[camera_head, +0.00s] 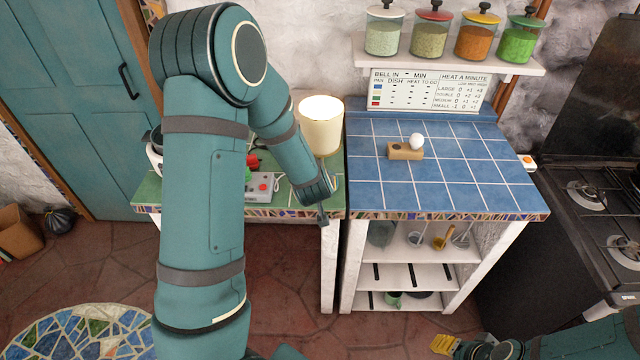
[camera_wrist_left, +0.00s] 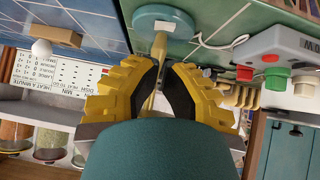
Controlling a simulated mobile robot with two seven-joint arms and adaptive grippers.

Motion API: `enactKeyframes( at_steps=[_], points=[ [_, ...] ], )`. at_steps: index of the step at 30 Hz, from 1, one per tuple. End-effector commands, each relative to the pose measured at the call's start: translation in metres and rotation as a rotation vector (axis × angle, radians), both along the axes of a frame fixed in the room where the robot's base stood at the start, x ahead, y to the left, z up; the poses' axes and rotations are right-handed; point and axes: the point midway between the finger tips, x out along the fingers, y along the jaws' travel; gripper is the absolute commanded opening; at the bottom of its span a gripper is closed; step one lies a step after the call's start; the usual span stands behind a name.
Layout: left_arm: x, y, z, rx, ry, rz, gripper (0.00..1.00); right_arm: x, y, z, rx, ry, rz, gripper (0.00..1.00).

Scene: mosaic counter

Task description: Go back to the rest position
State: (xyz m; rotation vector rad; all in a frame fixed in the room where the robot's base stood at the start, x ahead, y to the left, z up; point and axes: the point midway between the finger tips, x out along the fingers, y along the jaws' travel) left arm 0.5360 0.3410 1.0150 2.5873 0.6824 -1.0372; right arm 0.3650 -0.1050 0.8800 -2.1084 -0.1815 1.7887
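My left arm reaches over the green-tiled counter, its wrist beside the lit lamp (camera_head: 321,128). In the head view my left gripper is mostly hidden behind its wrist. In the left wrist view its yellow fingers (camera_wrist_left: 166,68) are close together at the lamp's pale stem (camera_wrist_left: 158,46), above the round teal base (camera_wrist_left: 163,20). The stem runs down between or just behind the fingers, and I cannot tell whether they grip it. My right gripper (camera_head: 446,344) is low at the bottom right, away from the counters; its finger opening is unclear.
A grey button box (camera_head: 262,187) stands on the green counter (camera_head: 146,197), partly behind my left arm. A wooden block (camera_head: 405,152) with a white egg-like thing (camera_head: 417,141) is on the blue-tiled counter (camera_head: 480,195). Jars line a shelf (camera_head: 450,56). A stove (camera_head: 600,225) is at right.

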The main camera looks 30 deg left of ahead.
Motion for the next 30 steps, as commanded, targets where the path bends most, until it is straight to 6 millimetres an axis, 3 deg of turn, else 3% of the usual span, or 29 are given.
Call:
enactKeyframes(
  at_steps=[10, 14, 20, 24, 30],
  points=[
    [0.000, -0.001, -0.002, -0.002, 0.002, -0.002, 0.00, 0.000, 0.000, -0.001, 0.000, 0.000, 0.000, 0.47],
    [-0.007, -0.019, -0.024, -0.030, 0.037, -0.043, 0.00, 0.000, 0.000, -0.007, -0.001, 0.001, 0.000, 0.47],
    [-0.046, -0.098, -0.107, -0.171, 0.190, -0.216, 0.00, -0.002, 0.001, -0.033, -0.002, 0.007, 0.003, 0.47],
    [-0.093, -0.160, -0.160, -0.298, 0.325, -0.350, 0.00, -0.004, 0.002, -0.051, -0.005, 0.012, 0.005, 0.47],
    [-0.154, -0.220, -0.199, -0.436, 0.476, -0.484, 0.00, -0.005, 0.003, -0.068, -0.006, 0.016, 0.009, 0.47]
  ],
)
